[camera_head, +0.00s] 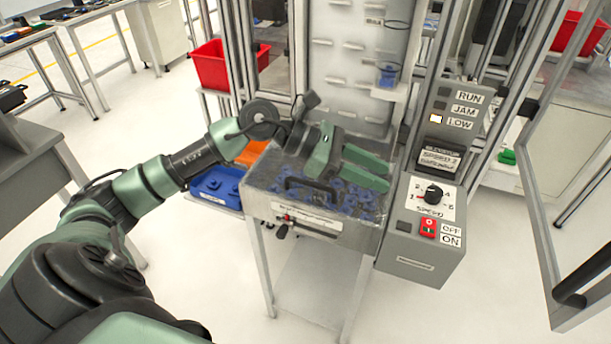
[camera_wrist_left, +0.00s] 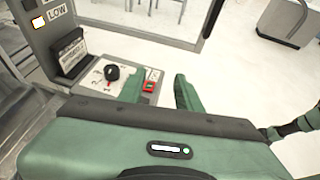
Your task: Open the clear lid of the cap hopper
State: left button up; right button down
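The cap hopper (camera_head: 262,204) is a grey metal box on legs, with blue caps (camera_head: 345,200) inside. Its clear lid (camera_head: 268,172) lies across the top and looks shut, with a black handle (camera_head: 312,184) towards the front left. My left gripper (camera_head: 386,176) reaches over the hopper from the left, fingers pointing right, with a gap between them. It looks empty and above the lid, behind and right of the handle. Whether it touches the lid is unclear. In the left wrist view a green finger (camera_wrist_left: 187,95) shows, but not the lid handle. My right gripper is not visible.
A grey control box (camera_head: 420,235) with a speed knob (camera_head: 433,193) and red switch (camera_head: 429,228) adjoins the hopper's right side. A blue bin (camera_head: 215,187) stands to its left, a red bin (camera_head: 210,65) behind. An open framed door (camera_head: 545,230) stands at right.

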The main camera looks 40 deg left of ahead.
pick_arm(q)
jog(key=a+f+m+g+y, duration=0.1)
jog(key=a+f+m+y, duration=0.3)
jog(key=a, duration=0.6)
jog(key=n+g+y, duration=0.1)
jog(key=y, duration=0.3)
send_near(309, 182)
jog(key=shift+g, duration=0.3)
jog(key=p+x, duration=0.2)
jog(key=x, duration=0.4)
jog(key=shift+w+d+f, duration=0.2)
jog(key=shift+w+f, duration=0.1)
jog(key=shift+w+d+f, duration=0.15)
jog(key=shift+d+f, duration=0.05)
jog(key=shift+f, duration=0.35)
jog(key=shift+c, duration=0.2)
grip_shut()
